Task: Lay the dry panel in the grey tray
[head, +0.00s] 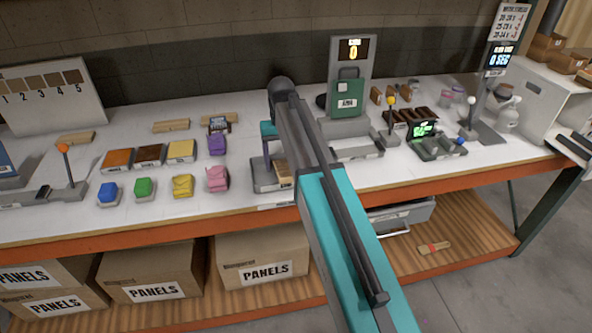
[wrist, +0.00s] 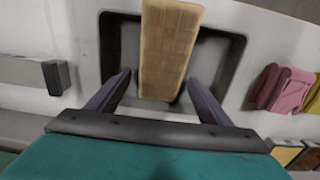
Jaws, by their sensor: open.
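My gripper (wrist: 160,78) is open, one finger on each side of the panel with gaps to both. In the head view the panel (head: 283,172) shows at the tray's right side, and the grey tray (head: 262,188) is on the bench near its front edge. My gripper (head: 267,152) is above the tray, partly hidden by my arm. I cannot tell whether the panel lies fully flat.
Purple (head: 217,145) and pink (head: 217,179) items stand left of the tray, beside several coloured blocks. A display stand (head: 350,80) with a green box is behind to the right. A marked wooden piece (head: 433,248) lies on the lower shelf near a grey bin (head: 402,213).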

